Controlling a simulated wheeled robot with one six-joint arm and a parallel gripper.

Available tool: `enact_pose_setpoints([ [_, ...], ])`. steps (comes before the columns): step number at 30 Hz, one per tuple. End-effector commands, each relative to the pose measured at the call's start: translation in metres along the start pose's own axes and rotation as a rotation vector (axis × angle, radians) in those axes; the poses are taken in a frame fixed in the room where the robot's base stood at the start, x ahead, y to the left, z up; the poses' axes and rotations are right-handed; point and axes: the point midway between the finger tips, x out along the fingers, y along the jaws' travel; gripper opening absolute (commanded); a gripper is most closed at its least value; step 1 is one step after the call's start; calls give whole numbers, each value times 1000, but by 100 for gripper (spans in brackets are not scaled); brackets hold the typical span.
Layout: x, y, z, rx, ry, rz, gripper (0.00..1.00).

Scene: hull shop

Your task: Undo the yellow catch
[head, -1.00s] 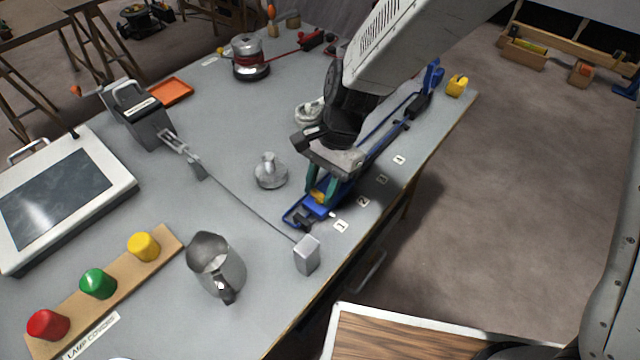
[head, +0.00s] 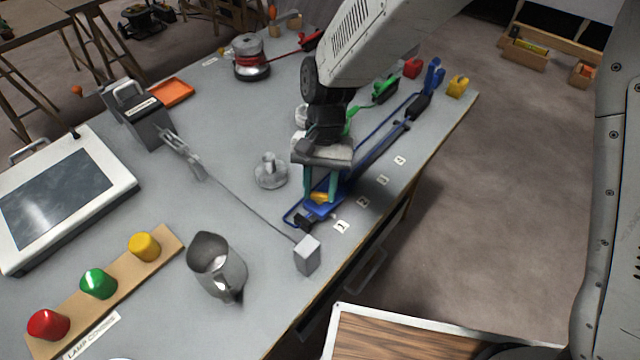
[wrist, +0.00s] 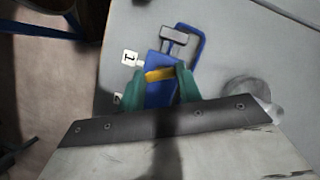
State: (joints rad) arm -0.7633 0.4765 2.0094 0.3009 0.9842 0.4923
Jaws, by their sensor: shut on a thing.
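The yellow catch (head: 319,197) sits on the blue sliding clamp (head: 325,211), near the end of its bar beside the label 1. My gripper (head: 321,197) points down over it, with its green fingers on either side, and is shut on the catch. In the wrist view the yellow catch (wrist: 159,75) shows as a short bar across the blue body (wrist: 160,95), between the two green fingertips (wrist: 160,84). The gripper's own palm hides the rest of the clamp there.
A grey block (head: 307,255) with a thin wire stands in front of the clamp, and a metal pitcher (head: 217,266) is to the left. A grey round-based part (head: 270,172) stands just left of my gripper. Number labels line the table's right edge.

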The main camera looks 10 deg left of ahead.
Motion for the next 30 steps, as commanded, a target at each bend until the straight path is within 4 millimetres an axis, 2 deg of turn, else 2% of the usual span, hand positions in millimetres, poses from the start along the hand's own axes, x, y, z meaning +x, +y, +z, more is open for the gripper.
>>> enact_pose_setpoints([
  [21,0,-5,2,-627,2,260,12],
  [30,0,-5,2,-835,2,346,12],
])
